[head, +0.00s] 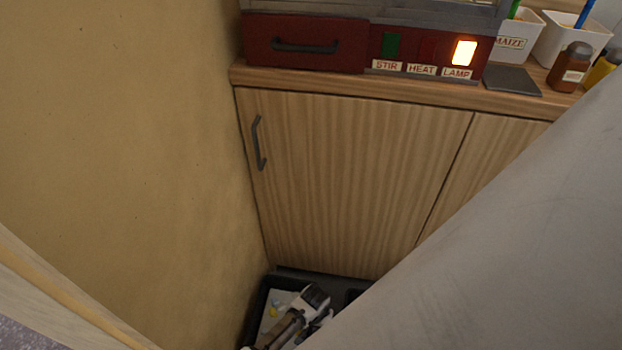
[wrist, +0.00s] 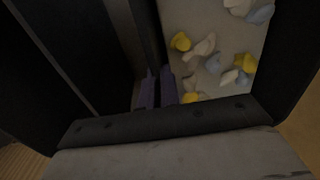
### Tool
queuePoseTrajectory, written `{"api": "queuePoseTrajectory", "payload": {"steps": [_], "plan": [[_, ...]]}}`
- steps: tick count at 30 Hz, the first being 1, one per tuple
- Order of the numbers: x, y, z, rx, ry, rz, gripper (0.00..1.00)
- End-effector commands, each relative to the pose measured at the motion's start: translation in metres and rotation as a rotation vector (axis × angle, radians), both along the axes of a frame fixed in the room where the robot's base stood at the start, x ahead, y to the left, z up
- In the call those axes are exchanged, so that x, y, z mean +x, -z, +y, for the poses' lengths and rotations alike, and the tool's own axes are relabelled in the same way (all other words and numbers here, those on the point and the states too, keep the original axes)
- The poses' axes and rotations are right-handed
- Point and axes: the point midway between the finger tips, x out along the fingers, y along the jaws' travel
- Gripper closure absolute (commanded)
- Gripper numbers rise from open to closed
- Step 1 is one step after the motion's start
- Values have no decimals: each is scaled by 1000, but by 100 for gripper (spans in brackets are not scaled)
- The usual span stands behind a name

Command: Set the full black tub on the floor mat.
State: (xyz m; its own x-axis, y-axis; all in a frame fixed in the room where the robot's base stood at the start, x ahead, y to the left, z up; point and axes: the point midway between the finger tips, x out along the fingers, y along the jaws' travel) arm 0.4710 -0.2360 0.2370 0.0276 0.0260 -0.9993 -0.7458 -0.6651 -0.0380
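The black tub (head: 257,306) stands low at the foot of the cupboard, by the tan wall, partly cut off by the frame's bottom edge. In the wrist view its dark wall (wrist: 285,75) surrounds a pale inside with yellow, white and blue-grey pieces (wrist: 205,47). My gripper (wrist: 158,88) has its two purple fingers close together, one on each side of the tub's near wall, and looks shut on it. In the head view my gripper (head: 300,318) shows over the tub. What lies under the tub is hidden, and I cannot make out the mat.
A second dark, empty-looking container (wrist: 85,45) lies left of the tub in the wrist view. The wooden cupboard (head: 350,180) and tan wall (head: 120,130) close in the corner. Above is a counter (head: 400,92) with a red machine (head: 305,45). My arm hides the lower right.

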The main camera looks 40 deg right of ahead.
Motion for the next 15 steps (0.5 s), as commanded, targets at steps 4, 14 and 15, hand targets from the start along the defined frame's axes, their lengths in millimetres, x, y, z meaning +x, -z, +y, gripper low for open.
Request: {"api": "queuePoseTrajectory", "payload": {"steps": [4, 14, 15], "plan": [[0, 0, 0, 1, 0, -1, 77], [1, -2, 0, 1, 2, -1, 75], [1, -4, 1, 1, 3, -1, 75]]}}
